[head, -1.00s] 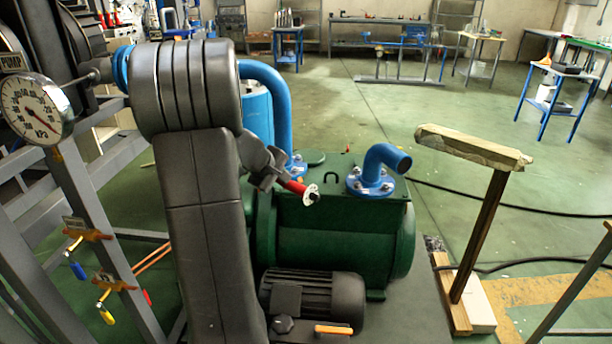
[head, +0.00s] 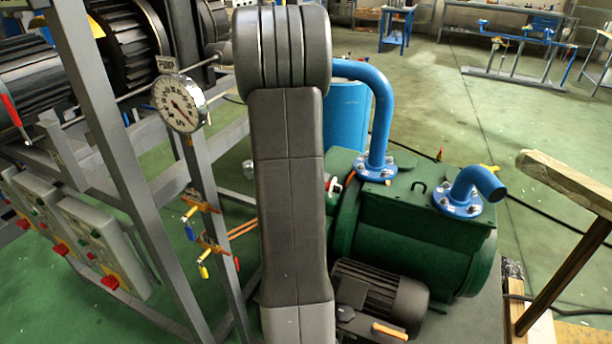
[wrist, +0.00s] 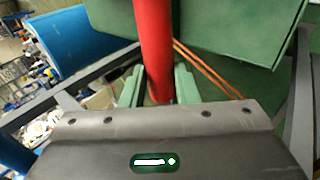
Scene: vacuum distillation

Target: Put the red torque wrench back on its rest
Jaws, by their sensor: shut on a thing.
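The red torque wrench (wrist: 153,45) runs up the middle of the wrist view, as a red shaft between the two fingers. My gripper (wrist: 158,88) is shut on it. In the head view my own arm hides the gripper and most of the wrench. Only a small red and silver end of the wrench (head: 332,185) shows at the arm's right edge, in front of the green pump. I cannot make out the wrench's rest with certainty in either view.
The green pump (head: 410,240) with blue pipes (head: 375,110) stands right of my arm. A wooden stand (head: 565,180) is at the far right. A grey frame with a pressure gauge (head: 180,103) and valves stands close on the left. Open floor lies behind the pump.

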